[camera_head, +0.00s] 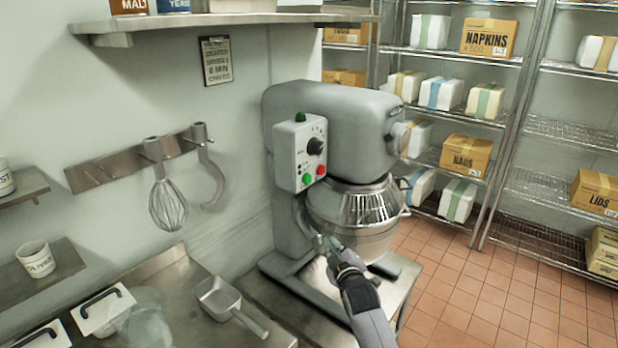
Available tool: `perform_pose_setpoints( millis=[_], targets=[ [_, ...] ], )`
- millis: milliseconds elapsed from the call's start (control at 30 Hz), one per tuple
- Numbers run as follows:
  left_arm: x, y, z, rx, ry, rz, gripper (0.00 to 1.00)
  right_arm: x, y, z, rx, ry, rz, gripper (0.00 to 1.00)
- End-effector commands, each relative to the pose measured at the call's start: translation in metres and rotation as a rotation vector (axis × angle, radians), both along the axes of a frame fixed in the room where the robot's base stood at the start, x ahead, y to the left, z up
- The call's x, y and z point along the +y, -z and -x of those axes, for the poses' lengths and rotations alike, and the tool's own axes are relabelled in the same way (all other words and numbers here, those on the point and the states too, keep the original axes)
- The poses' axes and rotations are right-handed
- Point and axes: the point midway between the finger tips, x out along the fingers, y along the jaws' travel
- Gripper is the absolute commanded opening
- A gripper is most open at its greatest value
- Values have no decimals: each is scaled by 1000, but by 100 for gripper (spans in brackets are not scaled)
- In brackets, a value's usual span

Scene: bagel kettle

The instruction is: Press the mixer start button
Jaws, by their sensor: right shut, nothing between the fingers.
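A large grey stand mixer (325,110) stands on a low metal table against the wall. Its white control panel (292,150) faces me, with a black knob (316,146), a green button (307,179) and a red button (321,170) low on it. My right gripper (328,243) is shut and empty, in front of the mixer's steel bowl (355,215). It sits below the panel, apart from the buttons. Whether it touches the bowl or mixer column I cannot tell. My left gripper is not in view.
A whisk (168,203) and a dough hook (208,165) hang from a wall rack left of the mixer. A metal scoop (228,303) lies on the steel counter in front. Wire shelves with boxes (488,38) line the back right. The space before the panel looks clear.

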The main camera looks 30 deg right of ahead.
Motion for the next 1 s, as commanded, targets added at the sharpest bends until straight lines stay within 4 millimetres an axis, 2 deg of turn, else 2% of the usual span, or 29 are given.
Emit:
perform_pose_setpoints(
  millis=[33, 200, 300, 400, 567, 867, 1000],
  targets=[
    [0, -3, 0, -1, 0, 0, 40, -7, -27, -2, -34, 12, 24, 0],
    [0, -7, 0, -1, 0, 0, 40, -26, -92, 0, -120, 49, 96, 0],
    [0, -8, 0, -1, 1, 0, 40, -33, -117, 3, -152, 67, 124, 0],
    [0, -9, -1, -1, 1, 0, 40, -37, -133, 5, -172, 76, 143, 0],
    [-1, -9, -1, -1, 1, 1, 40, -40, -141, 7, -183, 83, 153, 0],
    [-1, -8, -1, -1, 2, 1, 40, -40, -140, 6, -183, 83, 152, 0],
    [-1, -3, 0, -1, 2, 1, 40, -37, -139, 0, -184, 83, 150, 0]
  ],
)
